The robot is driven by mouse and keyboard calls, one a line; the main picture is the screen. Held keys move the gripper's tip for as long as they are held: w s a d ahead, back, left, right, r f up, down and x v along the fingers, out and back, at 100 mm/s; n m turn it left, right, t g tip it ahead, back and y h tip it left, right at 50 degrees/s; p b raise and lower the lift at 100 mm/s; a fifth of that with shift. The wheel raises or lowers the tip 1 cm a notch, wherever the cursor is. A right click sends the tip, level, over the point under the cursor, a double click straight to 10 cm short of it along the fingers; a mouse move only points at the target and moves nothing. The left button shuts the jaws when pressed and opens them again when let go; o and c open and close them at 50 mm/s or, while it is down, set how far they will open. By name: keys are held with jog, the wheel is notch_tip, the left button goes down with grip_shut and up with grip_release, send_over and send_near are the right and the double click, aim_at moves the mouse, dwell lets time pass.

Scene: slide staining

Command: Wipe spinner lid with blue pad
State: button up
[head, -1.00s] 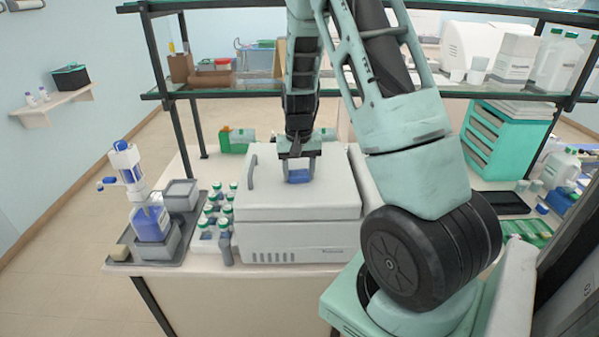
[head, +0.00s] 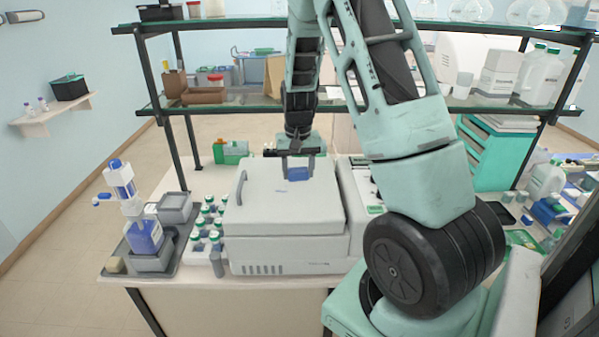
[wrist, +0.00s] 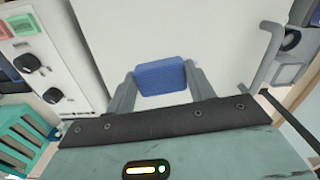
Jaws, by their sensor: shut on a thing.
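The spinner is a light grey box-shaped machine on the bench, and its flat lid (head: 270,205) has a dark handle (head: 240,188) at the left edge in the head view. My gripper (head: 298,170) is above the far part of the lid, shut on the blue pad (head: 298,174). In the wrist view the pad (wrist: 161,77) sits between the two grey fingers, with the pale lid (wrist: 180,30) behind it. The lid is closed. I cannot tell whether the pad touches it.
Several green-capped bottles (head: 207,222) stand left of the spinner. A glass shelf (head: 240,101) spans behind. Another instrument with knobs (wrist: 48,70) adjoins the spinner.

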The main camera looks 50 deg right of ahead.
notch_tip(320, 180, up, 2)
jog(key=shift+p, duration=0.5)
jog(key=shift+f, duration=0.1)
